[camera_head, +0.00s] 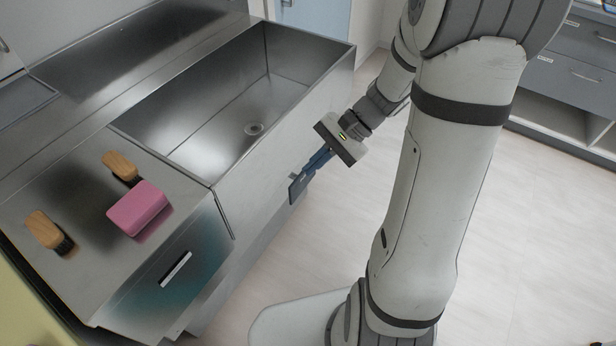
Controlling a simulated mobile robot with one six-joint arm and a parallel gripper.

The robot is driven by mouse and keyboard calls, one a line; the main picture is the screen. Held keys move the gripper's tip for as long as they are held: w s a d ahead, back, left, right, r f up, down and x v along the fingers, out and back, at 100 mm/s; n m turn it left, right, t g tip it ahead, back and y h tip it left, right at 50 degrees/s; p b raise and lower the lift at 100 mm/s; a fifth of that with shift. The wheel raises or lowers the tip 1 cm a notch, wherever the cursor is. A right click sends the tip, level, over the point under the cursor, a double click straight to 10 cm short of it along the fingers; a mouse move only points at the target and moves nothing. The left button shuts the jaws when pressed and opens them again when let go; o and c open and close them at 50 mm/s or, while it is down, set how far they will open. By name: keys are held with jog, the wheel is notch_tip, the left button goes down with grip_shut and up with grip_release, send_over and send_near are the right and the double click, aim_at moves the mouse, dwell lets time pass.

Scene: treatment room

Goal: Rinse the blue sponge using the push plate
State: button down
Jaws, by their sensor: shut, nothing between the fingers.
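No blue sponge shows in this view. A pink, rounded sponge-like block (138,208) lies on the steel counter left of the sink. My gripper (309,171) is shut and empty, in front of the sink's outer front wall, pointing down and left. A small dark blue plate (297,189) is at the fingertips, close against that wall. It looks like the push plate, but I cannot tell whether the fingers touch it. The steel sink basin (215,130) is empty, with a round drain (253,129) in its floor. I cannot make out a tap or running water.
Two wooden brushes, one behind the pink block (120,166) and one to its left (46,230), lie on the counter. A drawer front with a pale handle (175,269) is below. Grey drawers (575,65) stand at the far right.

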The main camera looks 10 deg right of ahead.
aim_at(305, 183)
jog(key=w+d+f+m+t+y+b, duration=0.1)
jog(key=w+d+f+m+t+b, duration=0.2)
jog(key=f, duration=0.9)
jog(key=w+d+f+m+t+y+b, duration=0.1)
jog(key=w+d+f+m+t+b, duration=0.3)
jog(key=f, duration=0.9)
jog(key=w+d+f+m+t+y+b, duration=0.1)
jog(key=w+d+f+m+t+b, duration=0.3)
jog(key=f, duration=0.9)
jog(key=d+m+t+b, duration=0.3)
jog(key=d+m+b, duration=0.1)
jog(key=m+b, duration=0.1)
jog(key=shift+f+m, duration=0.2)
jog(key=shift+m, duration=0.5)
jog(key=b+x, duration=0.1)
jog(key=x, duration=0.8)
jog(key=b+x, duration=0.1)
jog(key=x, duration=0.3)
jog(key=shift+w+a+r+b, duration=0.25)
jog(key=shift+w+r+b, duration=0.05)
jog(key=shift+w, duration=0.05)
